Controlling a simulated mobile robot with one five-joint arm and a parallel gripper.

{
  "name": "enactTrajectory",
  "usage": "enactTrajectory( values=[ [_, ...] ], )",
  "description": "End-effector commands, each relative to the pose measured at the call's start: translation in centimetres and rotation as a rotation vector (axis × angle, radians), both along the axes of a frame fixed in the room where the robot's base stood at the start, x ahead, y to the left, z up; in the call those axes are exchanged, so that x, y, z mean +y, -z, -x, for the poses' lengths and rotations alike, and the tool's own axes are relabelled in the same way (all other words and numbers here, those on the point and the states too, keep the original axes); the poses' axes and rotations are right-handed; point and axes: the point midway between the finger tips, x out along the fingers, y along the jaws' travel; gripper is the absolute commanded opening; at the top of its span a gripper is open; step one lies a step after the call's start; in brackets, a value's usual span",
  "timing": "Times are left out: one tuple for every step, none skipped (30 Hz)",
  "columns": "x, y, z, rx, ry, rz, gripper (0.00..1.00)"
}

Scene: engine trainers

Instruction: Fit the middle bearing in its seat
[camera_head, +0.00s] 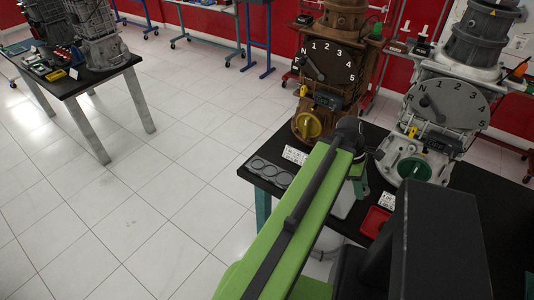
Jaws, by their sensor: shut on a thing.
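My green arm reaches from the bottom of the head view up to the black table. My gripper (345,205) is mostly hidden behind the arm, low over the table. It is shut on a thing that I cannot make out. A brown engine trainer (345,30) stands at the back of the table, with a black dial marked N and 1 to 5 and a yellow knob. A grey engine trainer (458,75) stands right of it, with a grey dial and a green knob. I cannot pick out the middle bearing or its seat.
A red tray (376,222) lies right of my arm. Another table (90,80) with machines stands far left. The tiled floor between is clear.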

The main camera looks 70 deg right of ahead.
Motion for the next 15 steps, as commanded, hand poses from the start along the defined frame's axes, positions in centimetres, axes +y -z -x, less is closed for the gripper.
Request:
enactTrajectory(
  values=[
    [-0.7, 0.1, -1.1, 0.000, -0.022, 0.001, 0.00],
    [-1.2, 0.2, -1.9, 0.000, -0.038, 0.001, 0.00],
    [-1.9, 0.3, -3.3, 0.000, -0.064, 0.001, 0.00],
    [-2.4, 0.4, -4.5, 0.000, -0.087, 0.001, 0.00],
    [-3.0, 0.5, -5.9, 0.000, -0.113, 0.000, 0.00],
    [-3.7, 0.7, -7.9, 0.000, -0.148, 0.000, 0.00],
    [-4.3, 0.8, -9.5, 0.000, -0.177, 0.001, 0.00],
    [-4.8, 0.9, -11.1, 0.000, -0.206, 0.001, 0.00],
    [-5.4, 1.0, -13.5, 0.000, -0.247, 0.001, 0.00],
    [-5.8, 1.1, -15.3, 0.000, -0.278, 0.001, 0.00],
    [-6.1, 1.2, -17.2, 0.000, -0.311, 0.000, 0.00],
    [-6.4, 1.4, -19.8, 0.000, -0.354, 0.001, 0.00],
    [-6.6, 1.5, -21.7, 0.000, -0.386, 0.001, 0.00],
    [-6.7, 1.5, -23.6, 0.000, -0.417, 0.000, 0.00],
    [-6.8, 1.7, -25.9, 0.000, -0.454, 0.001, 0.00]
  ],
)
